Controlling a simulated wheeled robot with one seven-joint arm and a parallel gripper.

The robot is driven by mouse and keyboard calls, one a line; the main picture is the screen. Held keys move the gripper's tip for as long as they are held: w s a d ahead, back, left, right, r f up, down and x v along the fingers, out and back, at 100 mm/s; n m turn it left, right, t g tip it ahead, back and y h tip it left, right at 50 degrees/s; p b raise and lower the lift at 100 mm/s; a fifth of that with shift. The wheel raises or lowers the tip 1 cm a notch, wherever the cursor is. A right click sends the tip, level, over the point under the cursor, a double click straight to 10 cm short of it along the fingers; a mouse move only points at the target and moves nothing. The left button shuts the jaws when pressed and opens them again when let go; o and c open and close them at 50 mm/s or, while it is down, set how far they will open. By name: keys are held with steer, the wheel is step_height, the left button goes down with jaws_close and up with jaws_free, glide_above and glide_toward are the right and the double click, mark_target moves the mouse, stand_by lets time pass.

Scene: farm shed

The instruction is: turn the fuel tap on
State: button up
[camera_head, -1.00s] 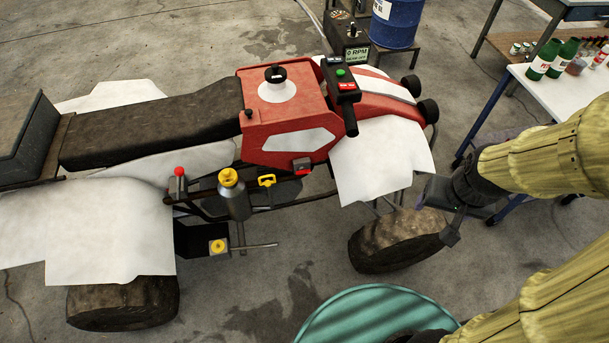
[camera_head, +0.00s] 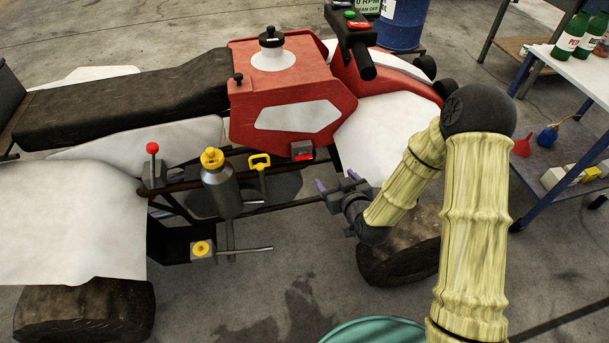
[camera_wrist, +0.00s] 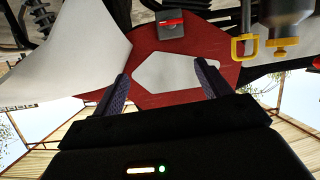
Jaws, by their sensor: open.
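The fuel tap (camera_head: 302,150) looks to be the small grey block with a red lever low on the side of the red tank (camera_head: 262,110). The lever lies about level across the block. My gripper (camera_head: 336,182) is open and empty, to the right of and below the tap, apart from it. In the wrist view the picture is upside down: the tap (camera_wrist: 171,22) shows at the top, beyond the open fingers (camera_wrist: 161,72), with the tank's white panel (camera_wrist: 177,73) between them.
A yellow loop handle (camera_head: 260,160) and a grey canister with a yellow cap (camera_head: 221,185) stand left of the tap. A red-knobbed lever (camera_head: 153,148) is farther left. The white front fender (camera_head: 385,125) and front wheel (camera_head: 400,260) are close to my arm.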

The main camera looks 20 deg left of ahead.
mark_target(304, 158)
steer(key=s+a+f+m+t+y+b, duration=0.1)
steer(key=a+f+t+b, duration=0.3)
steer(key=f, duration=0.5)
steer(key=s+b, duration=0.1)
steer(key=b, duration=0.1)
steer(key=shift+s+f+m+b, duration=0.15)
steer(key=shift+f+m+b, duration=0.15)
steer(key=shift+m+b, duration=0.1)
steer(key=shift+a, duration=0.1)
steer(key=b+x, duration=0.2)
steer(key=x, duration=1.5)
steer(key=shift+a+r+b, duration=0.1)
steer(key=shift+b, duration=0.3)
steer(key=c, duration=1)
